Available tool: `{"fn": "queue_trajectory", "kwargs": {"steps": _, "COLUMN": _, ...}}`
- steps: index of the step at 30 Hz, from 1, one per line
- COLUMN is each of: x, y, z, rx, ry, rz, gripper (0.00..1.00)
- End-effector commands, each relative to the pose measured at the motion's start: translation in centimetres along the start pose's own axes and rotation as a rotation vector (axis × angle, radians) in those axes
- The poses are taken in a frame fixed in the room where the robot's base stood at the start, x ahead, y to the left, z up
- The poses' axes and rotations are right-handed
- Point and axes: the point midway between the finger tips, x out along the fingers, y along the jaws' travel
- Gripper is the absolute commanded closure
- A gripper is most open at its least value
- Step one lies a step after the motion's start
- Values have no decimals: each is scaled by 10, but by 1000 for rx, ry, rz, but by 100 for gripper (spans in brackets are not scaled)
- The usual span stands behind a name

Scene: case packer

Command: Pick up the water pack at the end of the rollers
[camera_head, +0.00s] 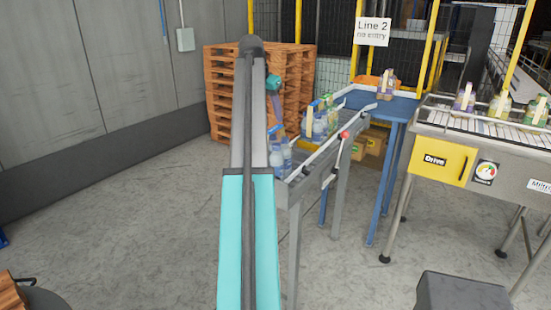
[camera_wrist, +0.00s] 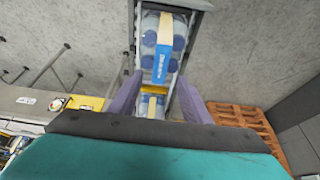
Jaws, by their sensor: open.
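The water pack (camera_head: 279,156) of blue-capped bottles stands at the near end of the rollers, partly behind my arm in the head view. In the wrist view this pack (camera_wrist: 151,30) has a yellow-and-blue label and stands at the top, beyond my fingers. My gripper (camera_wrist: 158,97) is open, with purple fingers spread and pointing down over the conveyor. A second, similar label (camera_wrist: 152,106) shows between the fingers, with nothing gripped. In the head view only a bit of purple finger shows beside my arm, above the pack.
More packs (camera_head: 320,119) stand farther up the roller conveyor (camera_head: 325,152), which has side rails and a red-knobbed lever (camera_head: 344,135). Stacked wooden pallets (camera_head: 222,95) stand close behind at left. A machine with a yellow Drive panel (camera_head: 442,163) is at right. Open floor lies in front.

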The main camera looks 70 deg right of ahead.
Motion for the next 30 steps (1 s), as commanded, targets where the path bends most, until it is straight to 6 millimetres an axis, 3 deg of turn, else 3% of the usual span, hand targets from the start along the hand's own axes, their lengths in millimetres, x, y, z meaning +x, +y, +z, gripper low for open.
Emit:
{"fn": "queue_trajectory", "kwargs": {"steps": 7, "x": 23, "y": 0, "z": 0, "rx": 0, "ry": 0, "rz": 0, "gripper": 56}}
{"fn": "queue_trajectory", "kwargs": {"steps": 23, "x": 29, "y": 0, "z": 0, "rx": 0, "ry": -1, "rz": 1, "gripper": 56}}
{"fn": "queue_trajectory", "kwargs": {"steps": 30, "x": 44, "y": 1, "z": 0, "rx": 0, "ry": -2, "rz": 2, "gripper": 56}}
